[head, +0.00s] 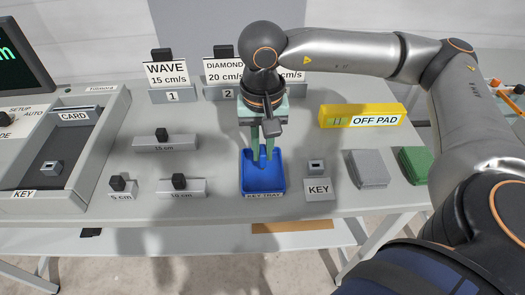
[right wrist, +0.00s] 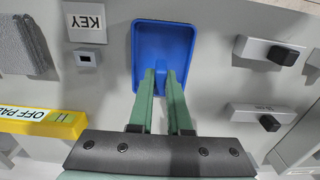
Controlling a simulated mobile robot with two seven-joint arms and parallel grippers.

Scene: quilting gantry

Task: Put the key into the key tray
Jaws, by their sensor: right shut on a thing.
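The blue key tray (head: 277,184) sits near the table's front edge with a KEY TRAY label on its front. It also shows in the right wrist view (right wrist: 179,42). My right gripper (head: 263,157) points down over the tray, its green fingertips overlapping the tray's inside in the picture. I cannot tell whether the fingertips touch the tray floor. My left gripper is not in view.
A small grey socket block (head: 316,167) with a KEY sign stands right of the tray. A yellow OFF PAD box (head: 340,108), grey cloth (head: 368,168) and green cloth (head: 415,164) lie farther right. Grey blocks with black knobs (head: 180,187) stand left. A compartmented bin (head: 105,150) is far left.

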